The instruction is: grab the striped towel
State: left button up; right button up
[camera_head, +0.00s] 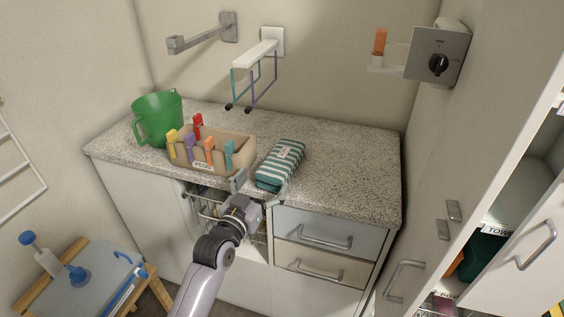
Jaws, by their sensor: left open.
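The striped towel (281,163), teal and white, lies folded on the speckled countertop (345,180), right of the beige peg basket. My left gripper (261,187) reaches up from below to the counter's front edge, just at the near end of the towel. Its fingers are open and spread, one to the left of the towel's near end and one toward its right. I cannot tell whether they touch the towel. My right gripper is not in view.
A beige basket (205,166) with several coloured pegs and a green bucket (158,118) stand left of the towel. A wall rack (256,56) hangs above the counter. Counter space right of the towel is clear. A cabinet with an open door (530,250) stands at right.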

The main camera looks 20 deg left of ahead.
aim_at(274, 167)
pick_arm(q)
jog(key=shift+w+d+p, duration=0.1)
jog(key=shift+w+d, duration=0.1)
jog(key=shift+w, duration=0.85)
jog(key=shift+w+d+p, duration=0.1)
jog(key=shift+w+d, duration=0.05)
jog(key=shift+w, duration=0.9)
jog(key=shift+w+d+p, duration=0.1)
jog(key=shift+w+d, duration=0.1)
jog(key=shift+w, duration=0.85)
jog(key=shift+c, duration=0.5)
jog(key=c, duration=1.2)
